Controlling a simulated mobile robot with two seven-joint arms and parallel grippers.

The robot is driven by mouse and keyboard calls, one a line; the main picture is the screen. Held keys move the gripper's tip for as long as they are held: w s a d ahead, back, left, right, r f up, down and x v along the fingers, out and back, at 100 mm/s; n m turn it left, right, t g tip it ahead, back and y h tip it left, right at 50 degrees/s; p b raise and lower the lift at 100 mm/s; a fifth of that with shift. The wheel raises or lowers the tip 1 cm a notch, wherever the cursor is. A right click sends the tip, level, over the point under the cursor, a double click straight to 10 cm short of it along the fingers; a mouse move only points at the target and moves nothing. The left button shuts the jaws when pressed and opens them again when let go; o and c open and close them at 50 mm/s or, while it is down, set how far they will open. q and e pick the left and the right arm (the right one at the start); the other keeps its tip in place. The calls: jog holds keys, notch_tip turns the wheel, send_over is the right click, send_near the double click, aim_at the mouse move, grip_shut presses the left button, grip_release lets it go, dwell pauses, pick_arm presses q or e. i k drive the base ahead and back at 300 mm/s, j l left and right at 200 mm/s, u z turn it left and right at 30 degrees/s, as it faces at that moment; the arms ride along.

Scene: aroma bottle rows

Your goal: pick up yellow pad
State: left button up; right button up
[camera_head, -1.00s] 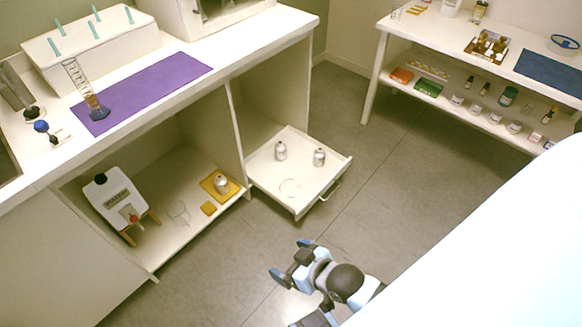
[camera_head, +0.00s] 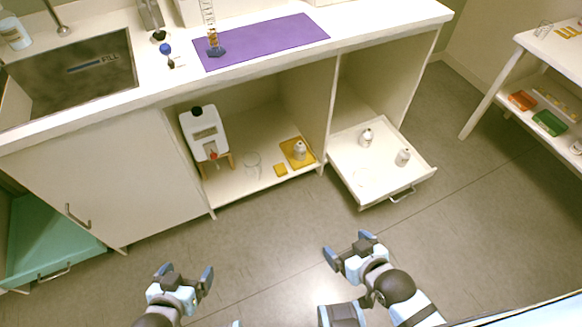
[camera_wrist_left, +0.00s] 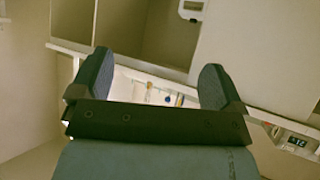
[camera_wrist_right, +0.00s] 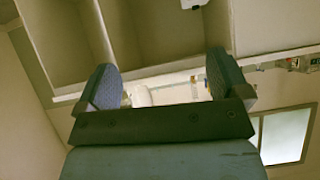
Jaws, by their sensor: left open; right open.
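Two flat yellow pieces lie on the floor of the open cabinet below the counter in the head view. The larger yellow pad (camera_head: 289,146) has a small silvery bottle (camera_head: 300,150) standing on it. A smaller yellow pad (camera_head: 281,170) lies bare near the shelf's front edge, just left of and in front of it. My left gripper (camera_head: 185,273) is open and empty over the floor, low and left of both pads. My right gripper (camera_head: 349,248) is open and empty over the floor, in front of the drawer. The wrist views show no pad.
A white container with a red tap (camera_head: 205,134) stands left in the cabinet, beside a clear glass vessel (camera_head: 253,162). A pulled-out white drawer (camera_head: 378,181) with two bottles juts out at right. A teal drawer (camera_head: 50,241) is open far left. Floor between is clear.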

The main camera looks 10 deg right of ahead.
aim_at(280, 170)
jog(key=k+l+u, duration=0.1)
jog(key=l+u, duration=0.15)
jog(key=l, duration=0.2)
jog(key=k+l+u, duration=0.2)
jog(key=l, duration=0.2)
jog(key=i+l+u, duration=0.5)
jog(key=l, duration=0.25)
jog(key=i, duration=1.2)
